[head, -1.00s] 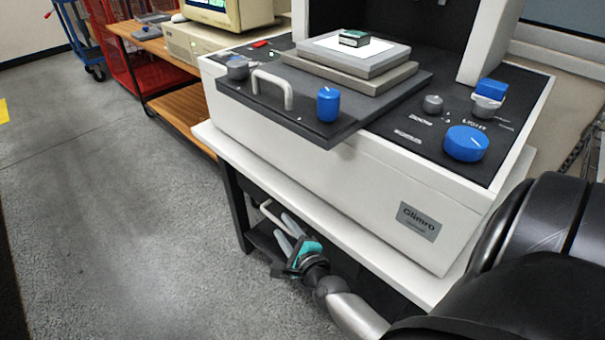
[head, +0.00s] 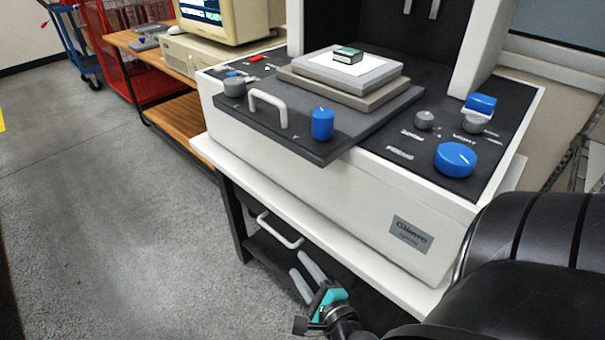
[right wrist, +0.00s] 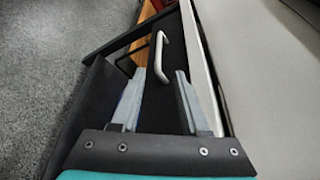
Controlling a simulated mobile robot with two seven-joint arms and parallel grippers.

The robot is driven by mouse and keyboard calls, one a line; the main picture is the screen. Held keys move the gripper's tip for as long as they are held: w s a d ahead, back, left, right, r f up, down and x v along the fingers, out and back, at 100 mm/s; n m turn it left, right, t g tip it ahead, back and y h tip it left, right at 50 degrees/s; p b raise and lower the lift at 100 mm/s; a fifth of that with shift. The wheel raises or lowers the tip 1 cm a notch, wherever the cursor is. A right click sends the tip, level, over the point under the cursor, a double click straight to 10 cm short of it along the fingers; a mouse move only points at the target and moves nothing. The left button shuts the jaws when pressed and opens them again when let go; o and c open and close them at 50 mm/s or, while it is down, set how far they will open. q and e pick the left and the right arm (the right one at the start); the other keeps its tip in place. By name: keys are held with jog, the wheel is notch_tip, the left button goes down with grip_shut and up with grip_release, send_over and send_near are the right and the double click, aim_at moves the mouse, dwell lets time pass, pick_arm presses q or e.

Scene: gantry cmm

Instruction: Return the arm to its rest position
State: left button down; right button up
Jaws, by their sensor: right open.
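My right gripper (head: 307,279) is at the bottom of the head view, in front of the machine's stand and below its white top edge. Its two grey fingers are apart with nothing between them. In the right wrist view the open fingers (right wrist: 157,100) point toward a drawer's pale handle (right wrist: 160,57), which lies beyond the tips. The same drawer handle (head: 279,231) shows in the head view, apart from the gripper. My right arm fills the lower right corner. My left gripper is not in view.
The measuring machine (head: 330,190) stands on a white-topped bench (head: 300,230). A small dark-green block (head: 348,55) rests on its stage. Blue knobs (head: 455,160) stand on its panel. An old computer (head: 222,22) is on a wooden bench at the back left. The grey floor at left is clear.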

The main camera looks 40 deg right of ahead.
dwell(0.3)
jog(key=s+a+f+n+g+y+p, duration=0.2)
jog(key=s+a+f+n+g, duration=0.1)
jog(key=f+n, duration=0.5)
jog(key=s+a+f+n+g+y+p, duration=0.2)
jog(key=s+a+f+n+g, duration=0.15)
jog(key=f+n, duration=0.45)
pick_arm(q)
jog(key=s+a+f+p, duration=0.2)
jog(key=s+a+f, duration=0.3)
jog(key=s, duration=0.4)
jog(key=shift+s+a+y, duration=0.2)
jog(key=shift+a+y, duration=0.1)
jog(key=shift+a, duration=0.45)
pick_arm(e)
jog(key=s+d+f+n+g, duration=0.2)
jog(key=s+f+n+g, duration=0.4)
jog(key=s+n, duration=0.7)
notch_tip(320, 180, down, 3)
jog(key=shift+s+d+r+n+h, duration=0.15)
jog(key=shift+s+n+h, duration=0.2)
jog(key=shift+s, duration=0.75)
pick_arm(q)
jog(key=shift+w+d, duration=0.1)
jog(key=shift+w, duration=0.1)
pick_arm(e)
jog(key=shift+s+d, duration=0.1)
jog(key=shift+s, duration=0.05)
